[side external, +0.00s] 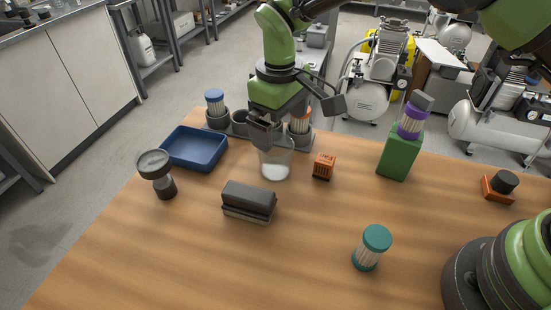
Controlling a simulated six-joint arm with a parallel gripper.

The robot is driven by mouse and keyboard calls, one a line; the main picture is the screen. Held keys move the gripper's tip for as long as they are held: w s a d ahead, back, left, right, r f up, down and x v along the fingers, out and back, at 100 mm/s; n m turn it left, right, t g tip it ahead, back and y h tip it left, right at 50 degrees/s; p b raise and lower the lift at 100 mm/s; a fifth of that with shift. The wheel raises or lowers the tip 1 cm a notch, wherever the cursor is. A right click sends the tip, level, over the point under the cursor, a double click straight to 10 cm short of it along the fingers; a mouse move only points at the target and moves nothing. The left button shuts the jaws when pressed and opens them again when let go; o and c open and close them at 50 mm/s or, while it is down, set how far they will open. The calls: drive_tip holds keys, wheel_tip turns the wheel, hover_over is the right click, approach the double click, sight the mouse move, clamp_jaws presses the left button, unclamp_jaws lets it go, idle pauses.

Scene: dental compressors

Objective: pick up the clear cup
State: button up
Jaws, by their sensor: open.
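The clear cup (275,164) stands upright on the wooden table, left of a small orange block. It is see-through, with a whitish bottom. My gripper (266,145) points down at the cup, with its fingertips at or just inside the rim as seen from here. The jaws are open. The fingers cover part of the cup's left and back rim, and I cannot tell whether they touch it.
Near the cup are the orange block (324,166), a dark grey-topped block (249,201) and a holder (218,124) with capped containers behind. A blue tray (196,148) lies left, a green block (399,155) right. A teal-capped jar (372,247) stands in front. The front left table is clear.

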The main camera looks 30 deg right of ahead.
sight(279, 153)
drive_tip(key=f, duration=0.8)
drive_tip(key=shift+w+f, duration=0.1)
drive_tip(key=shift+w, duration=0.2)
drive_tip(key=shift+c, duration=0.2)
drive_tip(key=c, duration=0.9)
